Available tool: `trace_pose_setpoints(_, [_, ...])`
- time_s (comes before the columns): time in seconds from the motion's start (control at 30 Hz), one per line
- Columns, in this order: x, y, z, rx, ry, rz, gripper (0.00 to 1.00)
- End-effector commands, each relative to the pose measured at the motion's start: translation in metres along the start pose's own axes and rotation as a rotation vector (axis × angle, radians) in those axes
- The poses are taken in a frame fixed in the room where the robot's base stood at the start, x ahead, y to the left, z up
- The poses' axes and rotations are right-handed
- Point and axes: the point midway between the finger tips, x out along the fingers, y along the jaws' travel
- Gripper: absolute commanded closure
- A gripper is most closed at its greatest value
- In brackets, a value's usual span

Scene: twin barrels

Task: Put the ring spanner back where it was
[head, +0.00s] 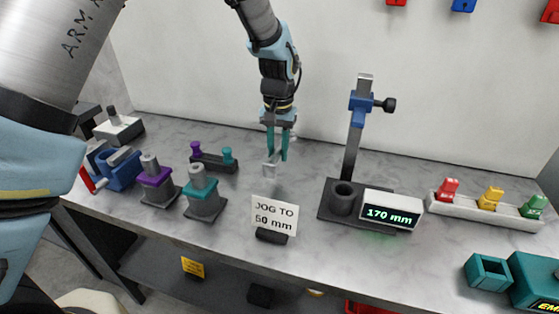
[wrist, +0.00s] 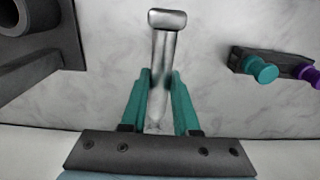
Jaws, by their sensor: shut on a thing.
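My gripper (head: 277,152) has teal fingers and hangs over the back middle of the grey bench, pointing down. It is shut on a silver metal tool, taken as the ring spanner (head: 269,169). In the wrist view the tool (wrist: 165,50) runs out from between the fingers (wrist: 158,95), with a blunt, wider end away from the gripper. No ring opening can be made out, and part of the shaft is hidden between the fingers. The tool looks held above the bench, but the exact gap cannot be told.
A rack with purple and teal knobs (head: 213,161) stands left of the gripper, near purple (head: 157,185) and teal (head: 204,195) barrels. A sign (head: 274,215) stands in front. A stand (head: 352,140) with a 170 mm display (head: 391,212) rises at right. Bare bench lies around the tool.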

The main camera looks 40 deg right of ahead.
Motion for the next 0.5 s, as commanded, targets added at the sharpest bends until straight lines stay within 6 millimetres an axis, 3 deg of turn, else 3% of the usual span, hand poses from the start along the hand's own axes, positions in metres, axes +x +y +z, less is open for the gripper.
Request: trace_pose_setpoints(0.5, [0.048,0.001,0.000,0.000,0.001,0.000,1.00])
